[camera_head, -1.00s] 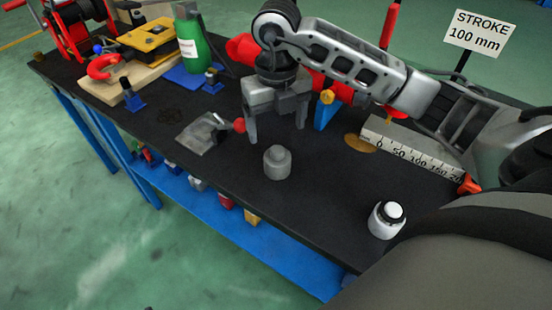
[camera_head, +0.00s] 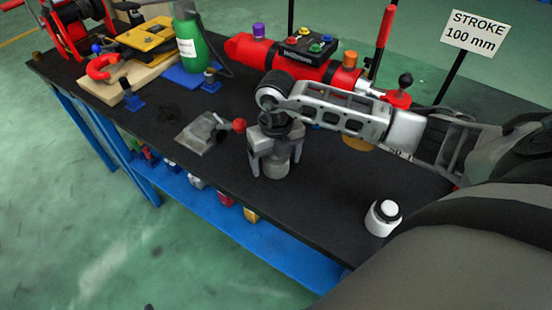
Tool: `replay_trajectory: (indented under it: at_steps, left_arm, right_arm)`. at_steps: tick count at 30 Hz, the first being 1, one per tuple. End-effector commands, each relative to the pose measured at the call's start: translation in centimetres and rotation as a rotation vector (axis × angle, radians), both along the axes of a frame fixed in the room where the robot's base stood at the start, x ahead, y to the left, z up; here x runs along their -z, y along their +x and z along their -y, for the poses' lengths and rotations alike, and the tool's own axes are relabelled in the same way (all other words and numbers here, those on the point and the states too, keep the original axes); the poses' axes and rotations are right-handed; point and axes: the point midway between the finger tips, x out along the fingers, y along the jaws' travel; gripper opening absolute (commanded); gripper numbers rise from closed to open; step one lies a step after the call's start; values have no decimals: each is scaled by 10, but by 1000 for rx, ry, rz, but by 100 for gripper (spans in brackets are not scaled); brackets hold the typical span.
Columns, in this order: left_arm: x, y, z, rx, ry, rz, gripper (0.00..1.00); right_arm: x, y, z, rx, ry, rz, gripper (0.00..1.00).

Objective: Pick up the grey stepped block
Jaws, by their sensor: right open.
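The grey stepped block (camera_head: 275,168) stands upright on the black bench top, near its front edge. It is a round block with a wide base; its narrower top is hidden behind my right gripper. My right gripper (camera_head: 275,167) points down over the block from above. Its fingers are open and sit on either side of the block. I cannot tell whether a finger touches it. My left gripper is not in view.
A grey metal plate with a red-knobbed lever (camera_head: 205,132) lies to the left. A red cylinder (camera_head: 290,62) lies behind. The bench top (camera_head: 325,205) between block and bottle is clear.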

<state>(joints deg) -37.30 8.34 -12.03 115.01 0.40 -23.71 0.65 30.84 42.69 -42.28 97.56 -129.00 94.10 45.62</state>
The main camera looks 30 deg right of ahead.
Motion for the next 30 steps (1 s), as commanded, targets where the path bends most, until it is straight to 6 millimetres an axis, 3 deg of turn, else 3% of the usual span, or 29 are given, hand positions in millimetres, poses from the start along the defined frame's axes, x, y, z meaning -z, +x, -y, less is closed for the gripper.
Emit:
replay_trajectory:
  at_steps: [3, 9, 22, 28, 30]
  left_arm:
    - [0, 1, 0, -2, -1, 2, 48]
    - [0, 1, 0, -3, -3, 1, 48]
    - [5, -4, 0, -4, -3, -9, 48]
    - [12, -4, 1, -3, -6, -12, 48]
    - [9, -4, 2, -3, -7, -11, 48]
  right_arm:
    - [0, 0, 0, 0, 0, 0, 81]
    - [0, 0, 0, 0, 0, 0, 32]
    - [-7, 1, 0, -1, 0, 3, 32]
    - [-33, 2, 0, -1, 1, 7, 32]
    - [-46, -11, -3, -4, 0, 5, 32]
